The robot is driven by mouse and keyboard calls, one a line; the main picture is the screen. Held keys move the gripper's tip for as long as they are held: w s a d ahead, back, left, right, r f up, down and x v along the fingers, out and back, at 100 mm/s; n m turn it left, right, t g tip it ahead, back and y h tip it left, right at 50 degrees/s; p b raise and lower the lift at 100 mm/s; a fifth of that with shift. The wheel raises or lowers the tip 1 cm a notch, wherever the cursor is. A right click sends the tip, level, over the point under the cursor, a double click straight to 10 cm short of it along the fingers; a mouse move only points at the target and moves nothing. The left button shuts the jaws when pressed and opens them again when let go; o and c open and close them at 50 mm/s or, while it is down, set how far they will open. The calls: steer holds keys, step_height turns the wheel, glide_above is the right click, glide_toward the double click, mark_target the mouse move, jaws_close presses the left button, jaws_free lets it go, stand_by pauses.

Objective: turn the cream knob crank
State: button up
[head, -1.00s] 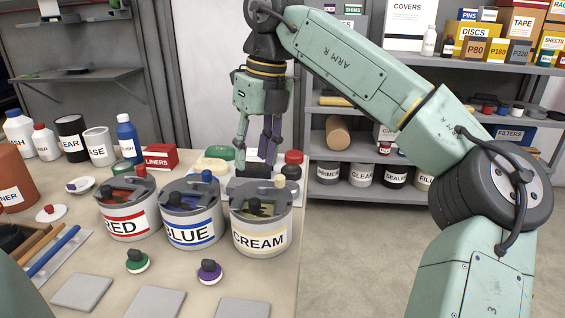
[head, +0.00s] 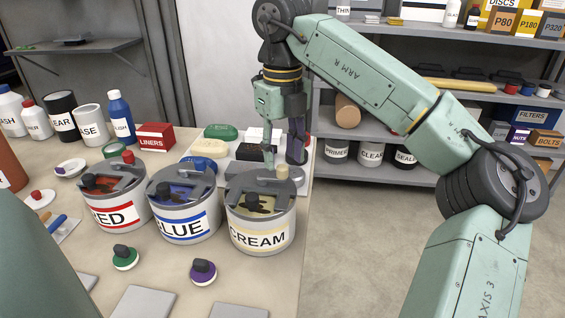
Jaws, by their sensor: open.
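The cream pot (head: 240,214) is a grey can labelled CREAM at the right end of a row of three. A grey crank bar lies across its open top, and the cream knob (head: 282,172) stands up at the bar's far right end. A black knob sits nearer on the same pot. My gripper (head: 283,159) points down just above and behind the cream knob, with its green finger to the left and its dark purple finger to the right. The fingers are apart and hold nothing. Whether either touches the knob I cannot tell.
The blue pot (head: 186,222) and red pot (head: 116,211) stand left of the cream pot with similar cranks. Behind are a red LINERS box (head: 156,136) and a tray with coloured blocks. Green and purple knobbed discs lie in front. Floor is free right of the table.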

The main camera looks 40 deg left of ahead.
mark_target(272, 175)
steer(key=shift+f, duration=1.45)
steer(key=shift+c, duration=0.2)
jaws_close()
